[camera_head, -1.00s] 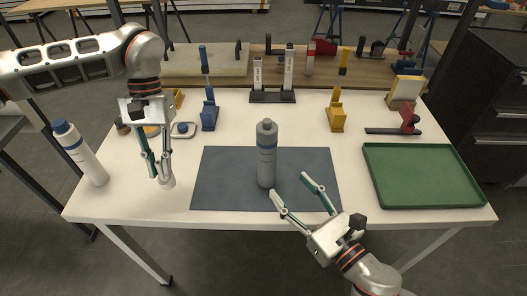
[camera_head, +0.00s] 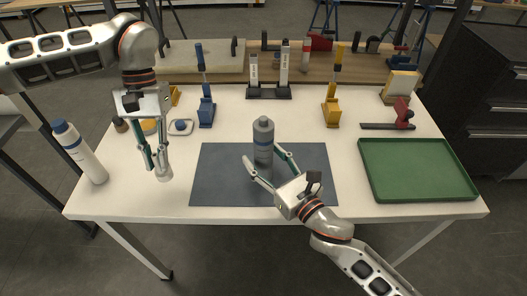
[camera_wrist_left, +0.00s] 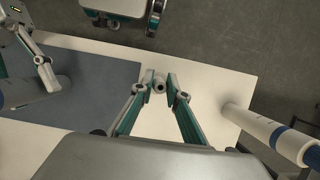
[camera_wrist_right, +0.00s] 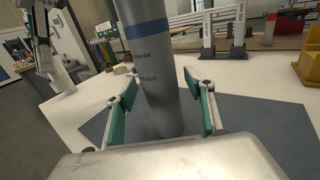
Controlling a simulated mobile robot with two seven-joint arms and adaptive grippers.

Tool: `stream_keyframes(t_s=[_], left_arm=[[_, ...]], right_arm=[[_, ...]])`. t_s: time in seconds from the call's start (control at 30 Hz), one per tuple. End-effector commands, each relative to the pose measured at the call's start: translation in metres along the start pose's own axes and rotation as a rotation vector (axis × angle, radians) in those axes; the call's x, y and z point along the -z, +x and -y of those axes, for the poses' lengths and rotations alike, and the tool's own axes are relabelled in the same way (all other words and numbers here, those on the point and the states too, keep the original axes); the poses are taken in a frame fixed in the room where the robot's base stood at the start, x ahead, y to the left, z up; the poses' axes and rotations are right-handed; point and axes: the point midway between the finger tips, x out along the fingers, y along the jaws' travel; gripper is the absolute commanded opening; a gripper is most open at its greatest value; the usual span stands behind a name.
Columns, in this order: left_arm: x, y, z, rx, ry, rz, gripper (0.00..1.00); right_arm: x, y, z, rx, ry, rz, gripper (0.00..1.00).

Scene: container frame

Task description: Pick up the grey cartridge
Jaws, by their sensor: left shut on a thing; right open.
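The grey cartridge (camera_head: 263,131), with a blue band, stands upright on the dark mat (camera_head: 215,180). My right gripper (camera_head: 262,157) is open, with one finger on each side of the cartridge's lower body. In the right wrist view the cartridge (camera_wrist_right: 156,75) rises between the fingers, and a gap shows at the right finger. My left gripper (camera_head: 160,174) is shut on a small pale tapered piece (camera_wrist_left: 159,85) over the left part of the table. The piece's full shape is hard to make out.
A white bottle-like cartridge (camera_head: 82,153) with a blue band is at the table's left edge. A green tray (camera_head: 418,197) lies at right. Blue (camera_head: 206,112) and yellow (camera_head: 332,115) stands and a dark two-post holder (camera_head: 268,94) are behind the mat.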

Motion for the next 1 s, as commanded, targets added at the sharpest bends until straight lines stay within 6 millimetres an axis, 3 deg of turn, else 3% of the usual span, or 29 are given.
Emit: stream_keyframes(t_s=[0.13, 0.33, 0.73, 1.0], left_arm=[[0.000, 0.000, 0.000, 0.000, 0.000, 0.000, 0.02], [0.000, 0.000, 0.000, 0.000, 0.000, 0.000, 0.02], [-0.001, -0.002, 0.000, 0.000, 0.000, -0.001, 0.02], [-0.006, -0.018, 0.000, 0.000, 0.000, -0.007, 0.02]], right_arm=[[0.000, 0.000, 0.000, 0.000, 0.000, 0.000, 0.53], [0.000, 0.000, 0.000, 0.000, 0.000, 0.000, 0.02], [-0.007, 0.000, 0.000, 0.000, -0.002, 0.004, 0.00], [-0.044, 0.000, 0.001, -0.002, -0.004, 0.010, 0.00]])
